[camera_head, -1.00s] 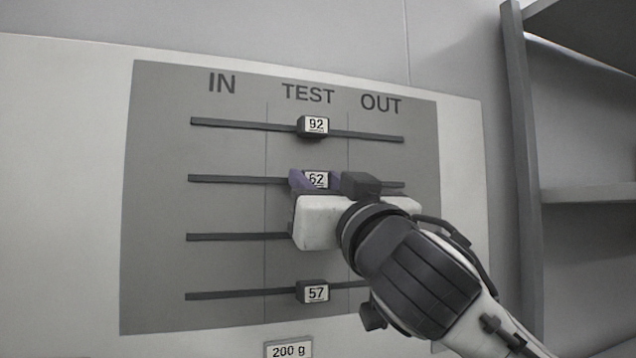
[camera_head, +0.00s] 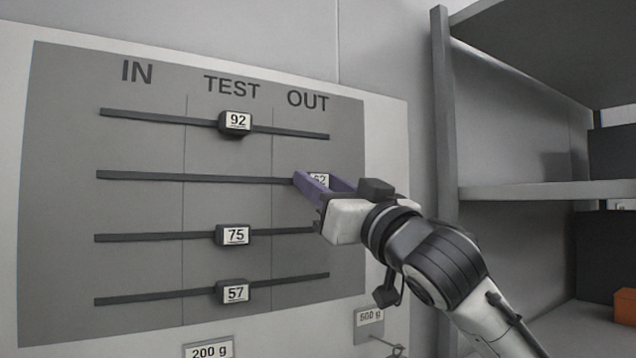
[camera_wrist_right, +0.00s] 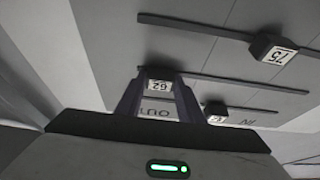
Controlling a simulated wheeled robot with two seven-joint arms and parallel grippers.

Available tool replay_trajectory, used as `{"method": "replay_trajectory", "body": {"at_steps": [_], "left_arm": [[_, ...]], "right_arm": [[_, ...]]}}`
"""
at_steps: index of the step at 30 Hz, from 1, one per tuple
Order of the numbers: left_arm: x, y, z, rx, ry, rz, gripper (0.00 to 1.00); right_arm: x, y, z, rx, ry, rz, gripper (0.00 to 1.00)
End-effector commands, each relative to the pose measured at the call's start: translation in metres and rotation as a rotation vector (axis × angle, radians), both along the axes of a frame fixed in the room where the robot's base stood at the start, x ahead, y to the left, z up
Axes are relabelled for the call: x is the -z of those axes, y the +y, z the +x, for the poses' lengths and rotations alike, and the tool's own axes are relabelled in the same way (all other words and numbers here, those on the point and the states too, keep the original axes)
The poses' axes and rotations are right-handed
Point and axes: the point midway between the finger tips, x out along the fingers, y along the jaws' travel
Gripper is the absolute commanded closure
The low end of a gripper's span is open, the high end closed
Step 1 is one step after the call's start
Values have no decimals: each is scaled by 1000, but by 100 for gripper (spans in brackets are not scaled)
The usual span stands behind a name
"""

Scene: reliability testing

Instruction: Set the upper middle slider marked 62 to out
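The slider marked 62 (camera_head: 321,179) sits at the right part of its rail, under the word OUT. It also shows between the fingers in the right wrist view (camera_wrist_right: 158,84). My right gripper (camera_head: 318,185) has its two purple fingers on either side of this slider and appears shut on it. The near finger covers part of the label in the head view. The rail (camera_head: 190,178) runs bare to the left through TEST and IN. My left gripper is not in view.
Sliders 92 (camera_head: 236,123), 75 (camera_head: 234,235) and 57 (camera_head: 234,292) stand in the TEST column on the other rails. Tags 200 g (camera_head: 208,351) and 500 g (camera_head: 369,317) are below the panel. A grey shelf (camera_head: 540,190) stands to the right.

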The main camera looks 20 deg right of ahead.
Motion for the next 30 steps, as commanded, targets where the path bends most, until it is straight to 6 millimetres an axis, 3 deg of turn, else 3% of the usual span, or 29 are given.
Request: {"method": "replay_trajectory", "body": {"at_steps": [1, 3, 14, 30], "left_arm": [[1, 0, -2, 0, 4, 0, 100], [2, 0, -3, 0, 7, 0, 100], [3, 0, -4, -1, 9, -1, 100], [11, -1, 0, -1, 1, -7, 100]], "right_arm": [[-1, -4, 1, 9, -1, 2, 59], [-1, -4, 1, 9, -1, 2, 48], [2, -3, -3, 6, 0, 0, 47], [36, -19, -84, 9, 0, 0, 47]]}}
